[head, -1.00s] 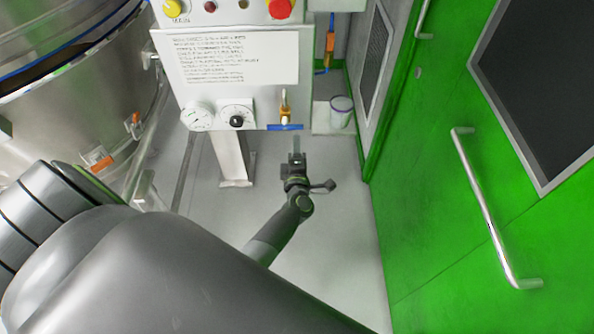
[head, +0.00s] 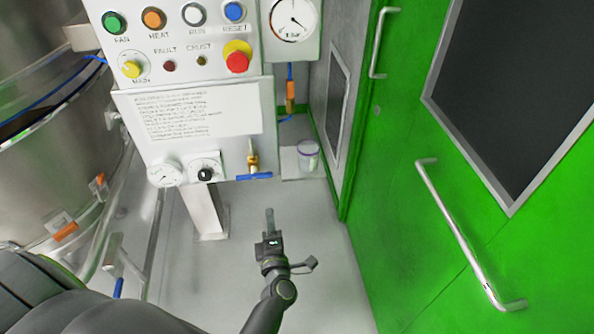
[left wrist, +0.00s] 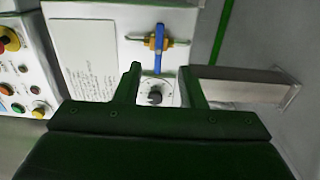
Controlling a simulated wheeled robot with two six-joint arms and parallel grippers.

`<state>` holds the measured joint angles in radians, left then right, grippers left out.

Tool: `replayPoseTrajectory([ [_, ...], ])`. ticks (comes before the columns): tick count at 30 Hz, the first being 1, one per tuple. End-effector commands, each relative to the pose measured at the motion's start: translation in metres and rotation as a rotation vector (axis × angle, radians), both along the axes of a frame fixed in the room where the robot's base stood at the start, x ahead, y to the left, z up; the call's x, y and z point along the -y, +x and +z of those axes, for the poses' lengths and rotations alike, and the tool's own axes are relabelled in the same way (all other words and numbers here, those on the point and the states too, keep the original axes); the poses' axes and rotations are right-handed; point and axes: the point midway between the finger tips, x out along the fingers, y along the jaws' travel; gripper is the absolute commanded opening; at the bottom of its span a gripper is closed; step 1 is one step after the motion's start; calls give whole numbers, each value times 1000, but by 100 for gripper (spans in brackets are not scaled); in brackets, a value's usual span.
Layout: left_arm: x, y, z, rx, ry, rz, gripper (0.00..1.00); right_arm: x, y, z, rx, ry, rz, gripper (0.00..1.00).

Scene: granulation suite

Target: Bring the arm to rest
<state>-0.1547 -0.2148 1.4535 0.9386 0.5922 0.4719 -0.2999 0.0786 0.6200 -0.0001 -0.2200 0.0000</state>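My left gripper (head: 269,218) is in front of and below the control panel (head: 125,145) in the head view, pointing toward it. In the left wrist view the two fingers of my left gripper (left wrist: 160,70) stand apart with nothing between them, so it is open and empty. Beyond them show the blue-handled valve (left wrist: 159,42) and a black-knobbed dial (left wrist: 156,95). In the head view the valve's blue handle (head: 255,177) is apart from the fingertips. My right gripper is not in view.
A steel vessel (head: 50,160) stands at the left. A green door (head: 400,250) with a long handle (head: 455,225) fills the right side. A white lidded tub (head: 308,155) stands at the back. The grey floor (head: 320,250) around the gripper is clear.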

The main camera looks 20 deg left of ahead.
Motion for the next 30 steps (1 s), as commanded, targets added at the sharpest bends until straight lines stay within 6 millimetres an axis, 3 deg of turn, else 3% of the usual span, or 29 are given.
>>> replayPoseTrajectory([
  [5, 1, 0, -3, -12, 10, -9, 36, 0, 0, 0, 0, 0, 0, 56],
  [7, 4, -2, -16, -62, 51, -44, 36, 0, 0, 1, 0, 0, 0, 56],
  [11, 16, -19, -75, -285, 226, -207, 36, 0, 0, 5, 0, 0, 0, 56],
  [13, 22, -40, -120, -450, 347, -333, 36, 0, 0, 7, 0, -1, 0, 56],
  [17, 25, -98, -202, -751, 551, -576, 36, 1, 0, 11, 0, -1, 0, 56],
  [21, 14, -180, -273, -1043, 719, -829, 36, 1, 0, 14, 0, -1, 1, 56],
  [25, -5, -264, -318, -1284, 834, -1058, 36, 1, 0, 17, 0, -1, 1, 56],
  [30, -32, -353, -344, -1508, 919, -1294, 36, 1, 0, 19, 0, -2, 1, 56],
])
